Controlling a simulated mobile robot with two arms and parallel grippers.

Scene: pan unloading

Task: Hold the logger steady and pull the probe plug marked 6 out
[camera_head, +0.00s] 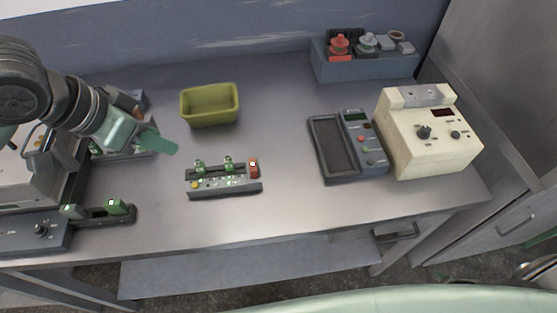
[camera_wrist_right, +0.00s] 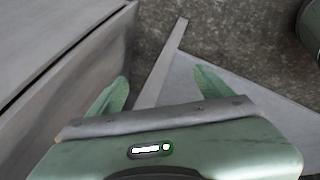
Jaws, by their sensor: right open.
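A small grey box (camera_head: 228,189) stands mid-table in the head view, with two green plugs (camera_head: 199,166) (camera_head: 228,162) on top, a red part (camera_head: 253,168) at its right end and a yellow button at its left. It looks like the logger, but the marking 6 is not legible. My left gripper (camera_head: 160,146) hangs above the table, up and left of this box and apart from it; its jaw gap does not show. My right gripper (camera_wrist_right: 162,90) is open and empty in the right wrist view, facing the floor and a cabinet side.
A dark rail with green parts (camera_head: 98,213) lies front left. An olive bin (camera_head: 210,107) stands behind the box. A meter tray (camera_head: 348,147), a cream instrument (camera_head: 425,135) and a grey-blue rack (camera_head: 365,68) stand to the right. The table's front middle is clear.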

